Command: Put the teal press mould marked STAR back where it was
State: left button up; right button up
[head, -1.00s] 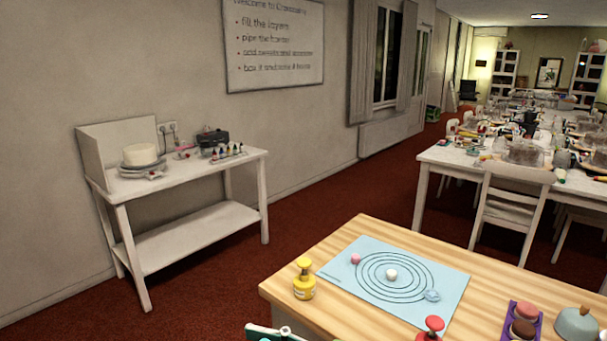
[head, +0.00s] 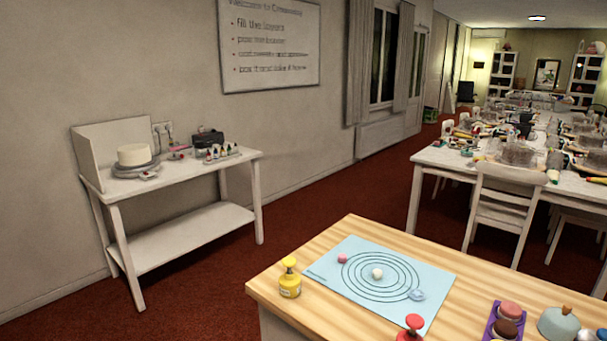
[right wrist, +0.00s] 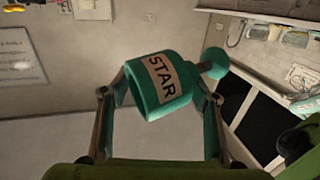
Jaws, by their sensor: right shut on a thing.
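The teal press mould (right wrist: 158,90) with a "STAR" label shows in the right wrist view. It is a hollow cup, tilted, with a stem and round knob towards the upper right. My right gripper (right wrist: 165,92) is shut on it, one finger on each side, and holds it off any surface. Neither this mould nor a gripper shows in the head view. My left gripper is in neither view. On the wooden table (head: 270,290), a yellow press mould (head: 290,280) stands left of the blue mat (head: 350,287). A red one (head: 411,327) stands at the mat's front edge.
Small pink, white and blue pieces lie on the mat. A purple tray (head: 492,333) of round cakes and a teal dome (head: 559,322) stand at the right. A white side table (head: 190,180) is against the wall. Bare wood shows between mat and tray.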

jog(key=s+d+f+m+t+h, duration=0.3)
jog(key=d+f+m+t+h, duration=0.1)
jog(key=d, duration=0.3)
jog(key=shift+s+d+f+t, duration=0.15)
jog(key=shift+d+f+t, duration=0.25)
jog(key=shift+f+t, duration=0.2)
jog(key=s+d+m+t+h, duration=0.1)
jog(key=d, duration=0.2)
jog(key=s+d+f+m+t+h, duration=0.1)
jog(key=s+d+h, duration=0.1)
jog(key=s+d+m+t+h, duration=0.1)
jog(key=d+m, duration=0.1)
jog(key=d, duration=0.1)
jog(key=shift+s+d+f+t+h, duration=0.25)
jog(key=shift+s+d+t+h, duration=0.05)
jog(key=shift+s+h, duration=0.1)
grip_shut()
jog(key=shift+w+d+r+m+t+h, duration=0.25)
jog(key=shift+w+d+r+m+h, duration=0.15)
jog(key=shift+d+m+h, duration=0.65)
jog(key=shift+w+d+r+m+t+h, duration=0.3)
jog(key=shift+w+m+h, duration=0.25)
jog(key=shift+h, duration=0.95)
jog(key=shift+w+d+r+m+t+h, duration=0.35)
jog(key=shift+d+m+h, duration=0.45)
jog(key=shift+h, duration=0.45)
jog(key=shift+a+f, duration=0.1)
